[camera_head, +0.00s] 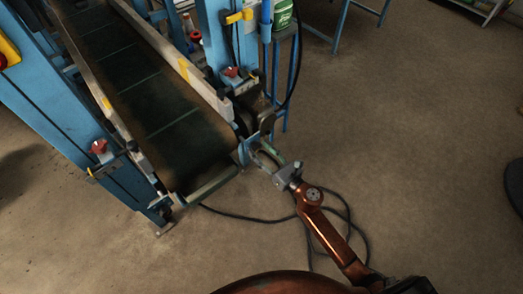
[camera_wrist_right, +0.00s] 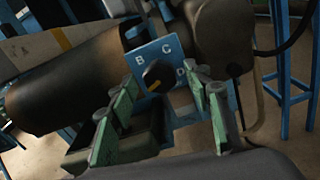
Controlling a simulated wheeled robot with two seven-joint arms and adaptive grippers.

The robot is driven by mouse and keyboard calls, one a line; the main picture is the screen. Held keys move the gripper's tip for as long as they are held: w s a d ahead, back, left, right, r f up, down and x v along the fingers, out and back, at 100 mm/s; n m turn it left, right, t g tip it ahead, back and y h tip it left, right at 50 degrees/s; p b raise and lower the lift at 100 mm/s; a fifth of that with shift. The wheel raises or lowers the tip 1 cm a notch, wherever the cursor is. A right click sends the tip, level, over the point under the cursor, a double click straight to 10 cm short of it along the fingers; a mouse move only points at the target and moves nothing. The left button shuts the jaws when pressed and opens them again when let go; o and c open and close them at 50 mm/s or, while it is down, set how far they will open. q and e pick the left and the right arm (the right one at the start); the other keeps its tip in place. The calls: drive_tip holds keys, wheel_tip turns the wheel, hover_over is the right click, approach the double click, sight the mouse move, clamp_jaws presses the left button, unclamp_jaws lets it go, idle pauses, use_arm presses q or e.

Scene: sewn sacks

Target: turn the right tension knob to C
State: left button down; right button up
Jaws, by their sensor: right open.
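The right tension knob (camera_wrist_right: 157,74) is a black round knob with a yellow mark, on a blue plate (camera_wrist_right: 141,55) lettered B, C and D. The yellow mark sits on the knob's lower part, away from the C at its upper right. In the wrist view my right gripper (camera_wrist_right: 162,80) is open, its green-padded fingers on either side of the knob's view; I cannot tell whether they touch it. In the head view the right gripper (camera_head: 268,155) is at the conveyor's near right corner, and the knob cannot be made out there. My left gripper is not in view.
The conveyor belt (camera_head: 160,105) runs between blue frame posts. Red knobs show on the left post (camera_head: 99,146) and right post (camera_head: 231,71). A dark cable (camera_head: 250,217) lies on the floor under my right arm. The floor to the right is mostly clear.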

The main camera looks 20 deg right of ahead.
drive_tip(key=c, duration=1.1)
drive_tip(key=shift+c, duration=0.2)
drive_tip(key=shift+m, duration=0.3)
